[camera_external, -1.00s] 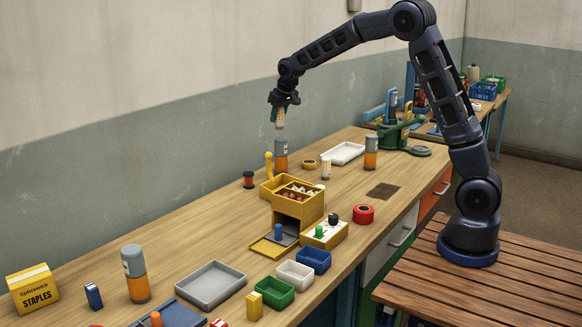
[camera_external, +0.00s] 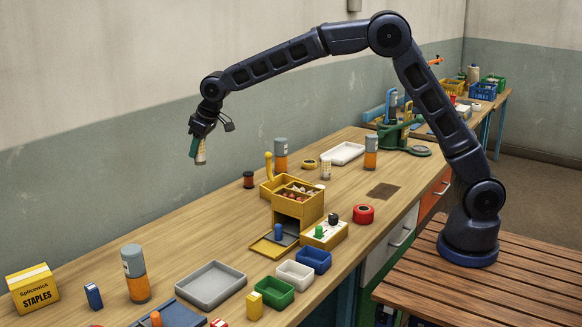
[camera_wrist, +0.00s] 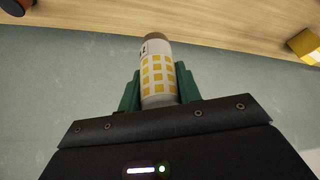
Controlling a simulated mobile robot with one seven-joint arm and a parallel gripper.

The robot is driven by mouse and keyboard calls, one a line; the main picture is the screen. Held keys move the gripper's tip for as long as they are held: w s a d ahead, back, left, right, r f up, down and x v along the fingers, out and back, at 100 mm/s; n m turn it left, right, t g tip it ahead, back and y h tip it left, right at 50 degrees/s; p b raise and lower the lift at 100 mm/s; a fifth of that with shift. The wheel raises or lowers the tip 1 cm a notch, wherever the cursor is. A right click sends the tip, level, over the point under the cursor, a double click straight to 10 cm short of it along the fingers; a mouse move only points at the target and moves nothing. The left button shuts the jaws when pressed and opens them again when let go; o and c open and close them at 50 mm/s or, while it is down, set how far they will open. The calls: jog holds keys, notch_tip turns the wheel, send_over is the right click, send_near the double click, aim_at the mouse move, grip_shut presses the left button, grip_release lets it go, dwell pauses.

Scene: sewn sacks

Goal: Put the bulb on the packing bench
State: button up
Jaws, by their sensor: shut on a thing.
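My gripper (camera_external: 198,148) has green fingers and is shut on a small white cylinder (camera_wrist: 158,82) with yellow squares and a brownish end. The cylinder also shows in the external view (camera_external: 202,156), held in the air in front of the wall, above the left part of the long wooden bench (camera_external: 150,235). I cannot tell from its look whether it is the bulb, and I see no other clear bulb. A second wooden bench (camera_external: 503,97) stands at the back right; which one is the packing bench is not marked.
A yellow box (camera_external: 297,207) with small items stands mid-bench. Orange-and-grey bottles (camera_external: 135,273), a grey tray (camera_external: 211,286), a white tray (camera_external: 346,153), small coloured bins (camera_external: 273,291) and a staples box (camera_external: 33,289) stand around. The bench's left rear is fairly clear.

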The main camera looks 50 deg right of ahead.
jog(key=s+a+n+y, duration=0.1)
jog(key=s+a, duration=0.4)
jog(key=a, duration=0.4)
jog(key=s+a+n+g, duration=0.15)
jog(key=s+a, duration=0.25)
jog(key=a, duration=0.5)
jog(key=s+a+n+t+y, duration=0.1)
jog(key=s+a+n, duration=0.1)
jog(key=s+a, duration=0.5)
jog(key=shift+g, duration=0.25)
jog(key=f, duration=0.6)
jog(key=w+a+f, duration=0.1)
jog(key=f, duration=0.6)
jog(key=w+f, duration=0.1)
jog(key=f, duration=0.6)
jog(key=shift+a+f, duration=0.1)
jog(key=shift+a, duration=0.2)
jog(key=shift+f, duration=0.15)
jog(key=o, duration=1)
jog(key=v, duration=1.2)
jog(key=shift+a+r, duration=0.2)
